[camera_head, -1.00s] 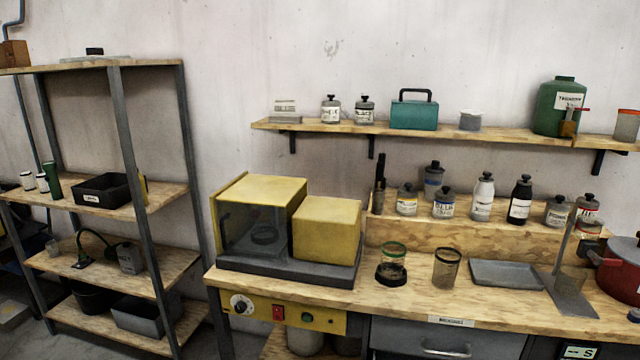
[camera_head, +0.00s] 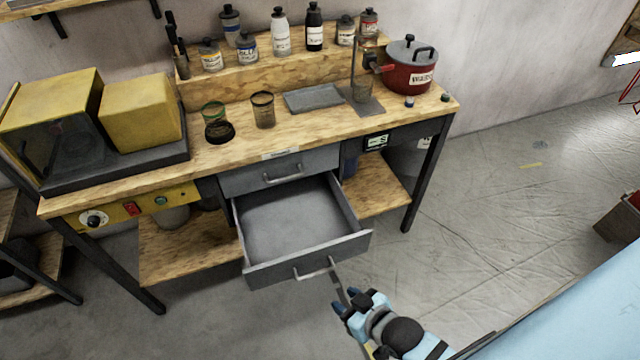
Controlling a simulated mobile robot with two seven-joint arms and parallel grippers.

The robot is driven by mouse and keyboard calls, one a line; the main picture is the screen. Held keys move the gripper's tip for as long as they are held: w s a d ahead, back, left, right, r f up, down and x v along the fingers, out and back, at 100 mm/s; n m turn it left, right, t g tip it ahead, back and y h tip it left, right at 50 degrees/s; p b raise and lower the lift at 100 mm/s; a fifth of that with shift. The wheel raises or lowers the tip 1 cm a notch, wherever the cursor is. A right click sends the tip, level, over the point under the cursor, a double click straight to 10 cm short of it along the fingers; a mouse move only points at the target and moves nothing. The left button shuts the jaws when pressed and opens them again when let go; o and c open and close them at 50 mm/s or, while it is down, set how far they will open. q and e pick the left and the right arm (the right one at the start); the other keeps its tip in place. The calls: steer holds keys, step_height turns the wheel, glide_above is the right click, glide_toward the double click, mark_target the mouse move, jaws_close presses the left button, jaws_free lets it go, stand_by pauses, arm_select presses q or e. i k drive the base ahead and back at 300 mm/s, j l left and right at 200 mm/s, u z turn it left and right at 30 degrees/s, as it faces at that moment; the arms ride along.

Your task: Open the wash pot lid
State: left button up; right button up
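The wash pot (camera_head: 405,78) is red with a white label and stands at the right end of the wooden bench. Its grey lid (camera_head: 400,50) with a black handle sits on top and looks closed. My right gripper (camera_head: 340,287) is low in front of the bench, well below the pot. Its slim fingers are beside the handle (camera_head: 315,270) of the pulled-out lower drawer. Whether they touch or grip the handle cannot be told. My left gripper is not in view.
The lower drawer (camera_head: 262,272) stands open and empty, jutting out from the bench (camera_head: 230,150). The upper drawer (camera_head: 270,175) is shut. Bottles, a grey tray (camera_head: 313,98) and a stand (camera_head: 366,105) are left of the pot. Floor to the right is mostly clear.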

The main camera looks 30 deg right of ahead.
mark_target(419, 53)
steer(key=k+z, duration=0.1)
steer(key=z, duration=0.6)
steer(key=i+l, duration=0.15)
steer(key=l, duration=0.25)
steer(key=i+l+u, duration=0.1)
steer(key=l, duration=0.3)
steer(key=i+l, duration=0.15)
steer(key=l, duration=0.3)
steer(key=i+l+u, duration=0.1)
steer(key=l, duration=0.3)
steer(key=i+l, duration=0.15)
steer(key=l, duration=0.3)
